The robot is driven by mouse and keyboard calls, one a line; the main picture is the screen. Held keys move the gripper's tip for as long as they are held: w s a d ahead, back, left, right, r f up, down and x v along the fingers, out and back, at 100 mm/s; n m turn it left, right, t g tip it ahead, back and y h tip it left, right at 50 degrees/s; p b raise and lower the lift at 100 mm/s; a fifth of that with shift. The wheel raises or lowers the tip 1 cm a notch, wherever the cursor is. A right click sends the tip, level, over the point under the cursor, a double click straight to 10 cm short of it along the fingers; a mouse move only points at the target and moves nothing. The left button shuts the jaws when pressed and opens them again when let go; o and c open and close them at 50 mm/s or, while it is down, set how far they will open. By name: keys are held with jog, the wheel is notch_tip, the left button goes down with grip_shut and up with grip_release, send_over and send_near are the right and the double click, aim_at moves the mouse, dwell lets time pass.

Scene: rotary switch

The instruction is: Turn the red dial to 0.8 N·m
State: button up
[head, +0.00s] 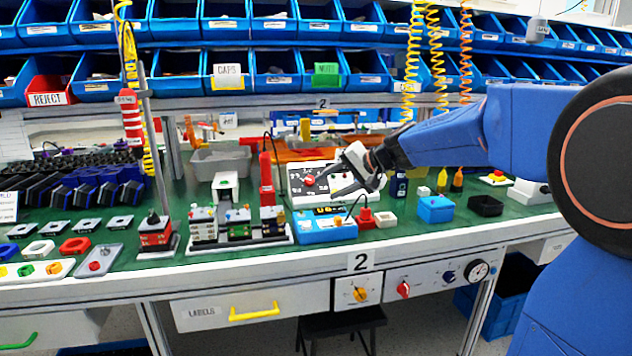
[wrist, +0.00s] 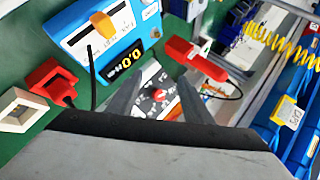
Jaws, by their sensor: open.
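The red dial (head: 309,181) sits on a white panel (head: 300,169) with dark markings, standing at the back middle of the bench. The red dial also shows in the wrist view (wrist: 159,95), between my two fingers, with printed marks around it too small to read. My gripper (head: 329,178) is open in front of the panel, just right of the dial. In the wrist view my gripper (wrist: 160,80) has its fingers apart on either side of the dial; I cannot tell whether they touch it. A blue box (wrist: 85,40) has a yellow display (wrist: 125,60) that seems to read 0.0.
A red tool (head: 267,178) stands left of the panel. A red block (head: 366,218) and a blue block (head: 436,208) sit on the bench to the right. Another red knob (head: 403,289) is on the front below the bench edge. Blue bins (head: 275,70) line the back.

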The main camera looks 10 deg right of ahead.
jog(key=d+m+t, duration=0.4)
jog(key=d+m, duration=0.3)
jog(key=m, duration=0.8)
send_near(311, 180)
jog(key=x, duration=0.7)
jog(key=shift+w+f, duration=0.1)
jog(key=shift+w, duration=0.15)
jog(key=shift+a+m, duration=0.1)
jog(key=shift+m, duration=0.2)
jog(key=c, duration=1)
